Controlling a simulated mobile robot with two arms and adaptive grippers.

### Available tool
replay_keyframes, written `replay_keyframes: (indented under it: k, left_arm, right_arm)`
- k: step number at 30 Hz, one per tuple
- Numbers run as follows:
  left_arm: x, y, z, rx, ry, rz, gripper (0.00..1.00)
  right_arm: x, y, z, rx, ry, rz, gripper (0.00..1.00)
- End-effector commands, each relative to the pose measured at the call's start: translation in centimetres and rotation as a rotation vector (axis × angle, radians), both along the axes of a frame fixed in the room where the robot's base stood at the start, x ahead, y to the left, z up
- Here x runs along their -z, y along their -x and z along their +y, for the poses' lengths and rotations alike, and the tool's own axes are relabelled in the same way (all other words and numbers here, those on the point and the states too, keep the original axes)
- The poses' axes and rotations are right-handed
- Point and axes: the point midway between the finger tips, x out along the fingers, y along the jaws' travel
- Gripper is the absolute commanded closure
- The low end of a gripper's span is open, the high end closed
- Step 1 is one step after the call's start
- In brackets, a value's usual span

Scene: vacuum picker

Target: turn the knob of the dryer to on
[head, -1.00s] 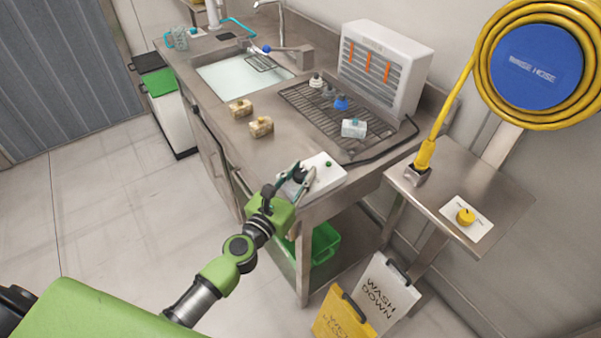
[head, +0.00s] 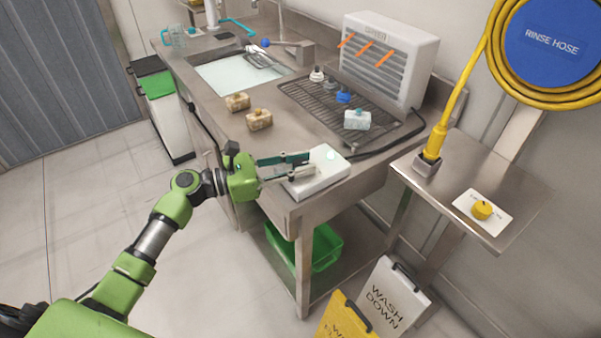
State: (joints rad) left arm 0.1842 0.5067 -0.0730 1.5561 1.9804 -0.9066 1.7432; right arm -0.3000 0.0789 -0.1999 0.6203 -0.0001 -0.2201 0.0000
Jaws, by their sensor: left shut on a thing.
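The dryer (head: 405,50) is a white louvred unit at the back of the steel counter, with orange streamers (head: 365,52) standing out slantwise from its front. A white control box (head: 320,184) lies at the counter's front right corner. My right gripper is not in view.
A wire rack (head: 305,99) with several small bottles and blocks stands before the dryer. Two tan blocks (head: 260,120) lie left of it, near the sink (head: 225,75). A side shelf (head: 445,180) holds a yellow knob (head: 482,210) on a plate.

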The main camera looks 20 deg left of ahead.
Motion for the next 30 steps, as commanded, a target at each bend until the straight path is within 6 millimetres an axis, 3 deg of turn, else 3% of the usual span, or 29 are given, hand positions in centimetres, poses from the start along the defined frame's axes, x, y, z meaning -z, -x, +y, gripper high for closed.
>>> replay_keyframes:
  k: [1, 9, 26, 27, 28, 30]
  left_arm:
    - [0.3, -0.2, 0.1, 0.025, -0.001, -0.003, 0.97]
    - [0.0, -0.1, 0.0, 0.129, 0.000, -0.002, 0.97]
    - [-0.1, 0.0, 0.0, 0.158, 0.000, -0.001, 0.97]
    - [-0.1, 0.0, 0.0, 0.158, 0.000, -0.001, 0.68]
    - [-0.1, 0.0, 0.0, 0.158, 0.000, -0.001, 0.60]
    - [-0.1, 0.0, 0.0, 0.158, 0.001, -0.001, 0.58]
  right_arm:
    - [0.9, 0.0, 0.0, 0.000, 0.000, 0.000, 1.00]
    - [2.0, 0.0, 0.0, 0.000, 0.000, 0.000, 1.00]
    - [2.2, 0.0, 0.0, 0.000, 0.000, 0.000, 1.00]
    - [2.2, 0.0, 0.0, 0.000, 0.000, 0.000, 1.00]
    - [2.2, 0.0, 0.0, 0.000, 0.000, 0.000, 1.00]
    - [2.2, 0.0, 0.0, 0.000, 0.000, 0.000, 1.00]
